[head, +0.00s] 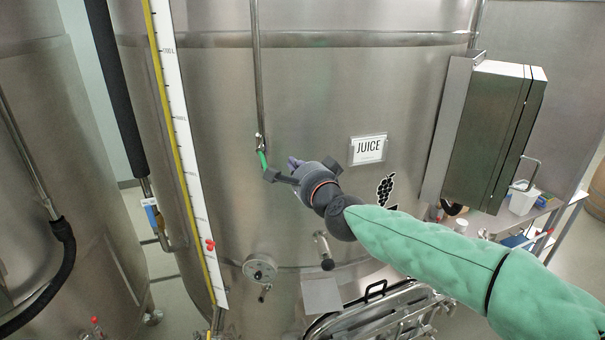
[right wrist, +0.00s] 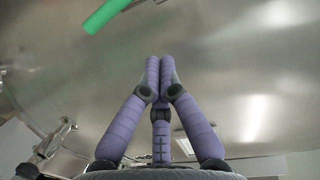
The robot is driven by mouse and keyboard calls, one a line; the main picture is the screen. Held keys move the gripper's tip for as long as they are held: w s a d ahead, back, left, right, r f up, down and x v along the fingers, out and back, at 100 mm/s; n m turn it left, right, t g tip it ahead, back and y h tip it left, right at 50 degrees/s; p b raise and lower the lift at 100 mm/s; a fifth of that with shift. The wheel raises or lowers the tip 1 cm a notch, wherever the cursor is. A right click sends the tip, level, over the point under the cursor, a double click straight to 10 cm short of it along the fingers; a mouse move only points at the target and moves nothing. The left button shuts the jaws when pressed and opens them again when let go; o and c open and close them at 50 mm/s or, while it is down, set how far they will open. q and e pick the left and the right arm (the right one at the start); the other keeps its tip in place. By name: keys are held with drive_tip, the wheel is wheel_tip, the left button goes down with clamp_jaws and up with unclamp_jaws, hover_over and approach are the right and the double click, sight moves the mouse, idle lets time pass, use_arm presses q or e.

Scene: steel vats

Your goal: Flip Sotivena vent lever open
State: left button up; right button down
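A green lever (head: 262,159) sits at the lower end of a thin steel pipe (head: 256,80) on the front of a large steel vat (head: 330,90). The lever slants downward to the right. My right gripper (head: 293,163) is just right of the lever, close to the vat wall. In the right wrist view its purple fingers (right wrist: 160,66) are pressed together with nothing between them. The green lever (right wrist: 106,13) shows at the top there, beyond and left of the fingertips, apart from them. No Sotivena name is readable. My left gripper is not in view.
A JUICE sign (head: 368,149) and a grape sticker (head: 385,187) are on the vat. A grey control box (head: 492,130) juts out at right. A white level scale (head: 180,140) runs down the left. Valves and a hatch (head: 375,315) are below. Another vat (head: 40,150) stands at left.

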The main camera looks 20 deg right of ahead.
drive_tip(key=a+p, duration=0.1)
drive_tip(key=a, duration=0.1)
drive_tip(key=a+p, duration=0.1)
drive_tip(key=shift+a+f, duration=0.2)
drive_tip(key=shift+a, duration=0.15)
drive_tip(key=shift+w, duration=0.1)
